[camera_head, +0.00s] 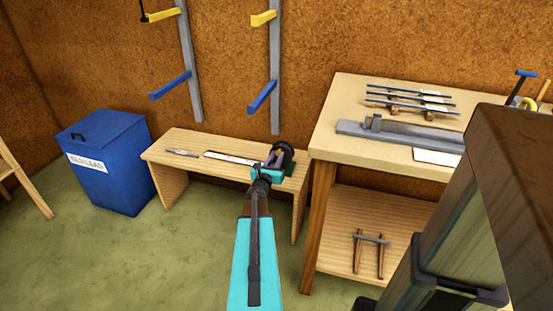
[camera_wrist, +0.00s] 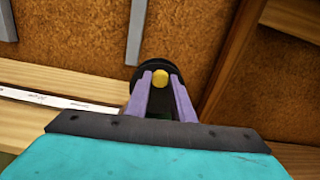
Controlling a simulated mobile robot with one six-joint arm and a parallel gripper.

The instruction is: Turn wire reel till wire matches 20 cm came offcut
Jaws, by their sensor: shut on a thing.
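The black wire reel (camera_head: 285,155) stands at the right end of the low wooden bench. My gripper (camera_head: 272,160) is at the reel, its purple fingers reaching to it. In the wrist view my gripper (camera_wrist: 161,95) has its two fingers on either side of a yellow round knob (camera_wrist: 160,78) in front of the dark reel (camera_wrist: 165,65). The gripper is shut on this knob, though the contact is partly hidden. A pale strip with markings (camera_head: 232,158) lies on the bench left of the reel. A short grey piece (camera_head: 183,153) lies farther left. I cannot make out any wire.
The low bench (camera_head: 172,139) stands against the brown wall. A blue lidded bin (camera_head: 115,165) is to its left. A taller workbench (camera_head: 345,90) with grey bars on it stands close on the right. Wall racks with yellow and blue arms hang above. The green floor in front is clear.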

